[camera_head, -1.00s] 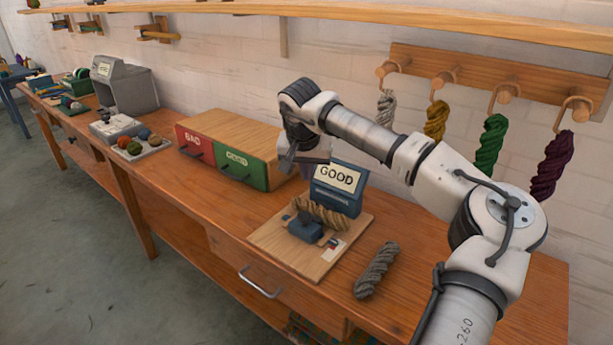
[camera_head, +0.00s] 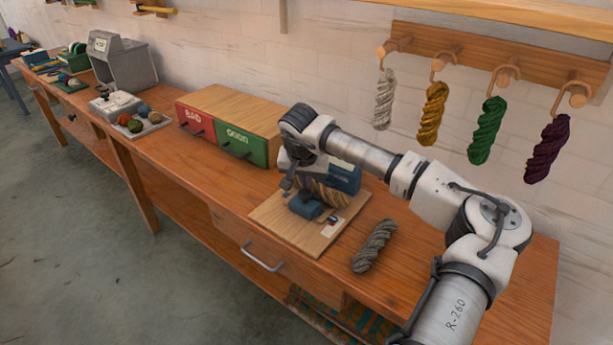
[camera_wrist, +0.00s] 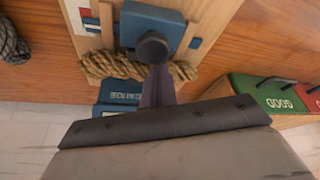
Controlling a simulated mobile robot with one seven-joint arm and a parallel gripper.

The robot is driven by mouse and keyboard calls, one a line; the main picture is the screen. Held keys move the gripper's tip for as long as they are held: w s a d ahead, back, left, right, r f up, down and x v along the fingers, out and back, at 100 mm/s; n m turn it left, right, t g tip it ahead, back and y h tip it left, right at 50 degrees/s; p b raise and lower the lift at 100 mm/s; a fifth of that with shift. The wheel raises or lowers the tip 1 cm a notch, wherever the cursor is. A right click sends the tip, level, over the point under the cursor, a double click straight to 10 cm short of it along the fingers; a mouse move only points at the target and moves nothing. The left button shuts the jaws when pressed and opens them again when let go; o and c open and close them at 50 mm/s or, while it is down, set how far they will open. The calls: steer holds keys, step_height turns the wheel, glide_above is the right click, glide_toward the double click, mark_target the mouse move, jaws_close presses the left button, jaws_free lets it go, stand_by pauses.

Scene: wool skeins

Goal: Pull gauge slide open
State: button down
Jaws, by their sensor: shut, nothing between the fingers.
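The gauge is a pale wooden board (camera_head: 268,212) with a blue slide (camera_head: 306,207) that carries a dark round knob. In the wrist view the blue slide (camera_wrist: 150,20) and its knob (camera_wrist: 153,47) are at the top centre. A tan twisted skein (camera_head: 332,192) lies across the gauge, between the slide and the blue upright block (camera_head: 346,178). My gripper (camera_head: 288,186) is low over the gauge. In the wrist view its fingers (camera_wrist: 157,72) are shut and empty, with the tips right by the knob. I cannot tell if they touch it.
A grey skein (camera_head: 375,246) lies right of the board. A box with red BAD (camera_head: 197,122) and green (camera_head: 240,146) drawer fronts stands behind left. Several skeins hang on the wall pegs. A bench drawer handle (camera_head: 263,257) is at the front edge.

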mark_target(294, 202)
steer(key=s+a+b, duration=0.1)
steer(key=s, duration=0.1)
steer(key=s+a+b, duration=0.2)
steer(key=shift+s+a, duration=0.1)
steer(key=shift+s, duration=0.1)
stand_by(0.4)
